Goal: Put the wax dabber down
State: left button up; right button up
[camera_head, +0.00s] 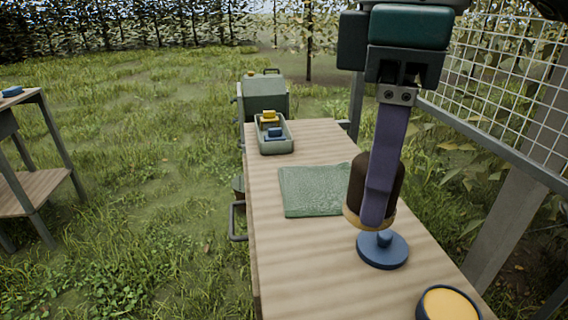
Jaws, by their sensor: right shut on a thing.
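The wax dabber (357,190) looks like a dark brown cylinder with a tan lower rim. It is upright, and my right gripper (378,210) is shut on it. One long purple finger crosses in front of the dabber and hides its middle; the other finger is hidden. Just below the dabber is a blue round stand (383,252) with a short knob, on the wooden table (272,215). I cannot tell whether the dabber touches the knob. My left gripper is not in view.
A round dark pot with yellow content (447,304) stands at the table's near right. A green cloth (312,190) lies mid-table. A grey tray (277,147) with blue and yellow items stands farther back. A wire mesh panel (500,80) rises at the right.

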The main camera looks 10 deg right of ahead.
jog(key=f, duration=0.1)
jog(key=a+f+n, duration=0.1)
jog(key=shift+f+n+b, duration=0.3)
jog(key=shift+f, duration=0.05)
notch_tip(320, 180, down, 20)
jog(key=b, duration=0.4)
jog(key=o, duration=1.2)
jog(key=shift+f, duration=0.1)
